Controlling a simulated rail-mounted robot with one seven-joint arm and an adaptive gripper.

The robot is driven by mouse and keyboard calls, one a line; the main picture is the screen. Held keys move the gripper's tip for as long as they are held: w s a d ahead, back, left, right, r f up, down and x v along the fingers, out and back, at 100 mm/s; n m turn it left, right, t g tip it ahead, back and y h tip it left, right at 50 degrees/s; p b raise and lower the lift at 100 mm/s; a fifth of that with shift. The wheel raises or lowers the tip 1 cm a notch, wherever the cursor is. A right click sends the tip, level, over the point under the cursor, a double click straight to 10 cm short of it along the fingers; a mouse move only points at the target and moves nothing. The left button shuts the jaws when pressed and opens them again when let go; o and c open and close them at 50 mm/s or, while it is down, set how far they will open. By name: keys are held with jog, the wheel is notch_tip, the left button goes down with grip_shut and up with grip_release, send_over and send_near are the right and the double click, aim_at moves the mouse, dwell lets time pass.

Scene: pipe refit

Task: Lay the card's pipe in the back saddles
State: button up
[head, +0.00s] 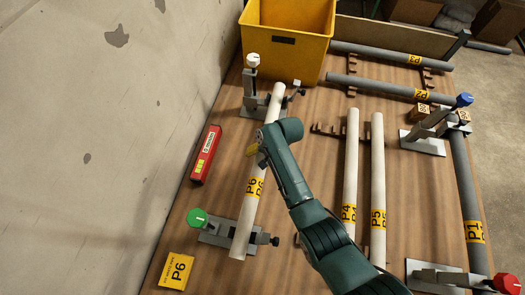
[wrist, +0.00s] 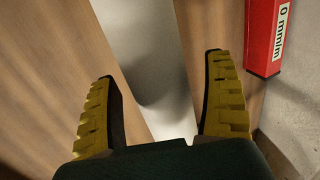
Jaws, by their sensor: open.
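The card (head: 177,270), yellow and marked P6, lies at the lower left in the head view. The white pipe marked P6 (head: 249,210) lies across two grey saddle fixtures by the wall, the far one (head: 256,106) with a white knob and the near one (head: 215,232) with a green knob. I cannot tell how fully it is seated. My gripper (head: 256,146) is over the pipe's middle. In the wrist view, its open yellow fingers (wrist: 162,95) stand on either side of the white pipe (wrist: 150,50), with gaps visible.
A red level-like block (head: 206,155) lies left of the pipe. White pipes P4 (head: 350,165) and P5 (head: 378,170) lie to the right. Grey pipe P1 (head: 465,185) lies by blue- and red-knobbed fixtures. A yellow bin (head: 285,45) stands at the back.

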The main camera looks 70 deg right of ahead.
jog(key=v, duration=1.2)
dwell(0.4)
